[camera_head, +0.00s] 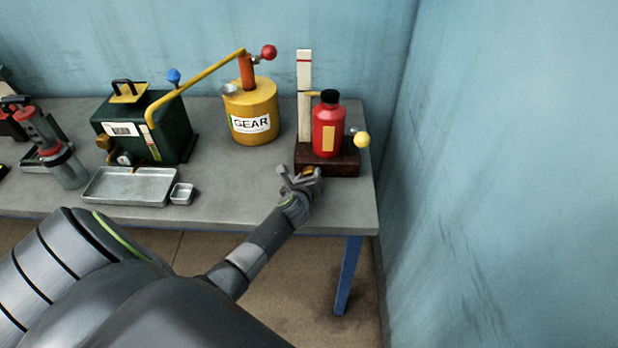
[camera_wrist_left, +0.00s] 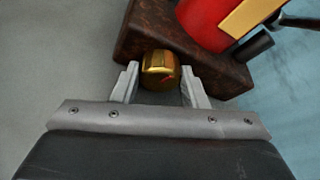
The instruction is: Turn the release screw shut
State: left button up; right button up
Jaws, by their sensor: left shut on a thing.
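The release screw (camera_wrist_left: 160,70) is a brass-coloured knob at the front of a dark reddish-brown base block (camera_head: 342,168). My left gripper (camera_head: 301,174) reaches the front left of that block. In the left wrist view its two fingers (camera_wrist_left: 160,88) stand on either side of the knob and are shut on it. The knob is mostly hidden in the head view. A red bottle (camera_head: 328,130) with a black cap stands upright on the block. A white upright post (camera_head: 304,95) with red marks rises behind it. My right gripper is not in view.
A yellow can labelled GEAR (camera_head: 251,112) stands behind and to the left. A green box (camera_head: 143,130), a metal tray (camera_head: 130,186) and a small square dish (camera_head: 182,194) are further left. A yellow ball knob (camera_head: 362,140) sticks out right of the bottle. The blue wall is close on the right.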

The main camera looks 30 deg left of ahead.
pick_arm(q)
jog(key=shift+s+f+n+h, duration=0.1)
jog(key=shift+n+h, duration=0.2)
jog(key=shift+n, duration=0.2)
jog(key=shift+t, duration=0.3)
jog(key=o, duration=1)
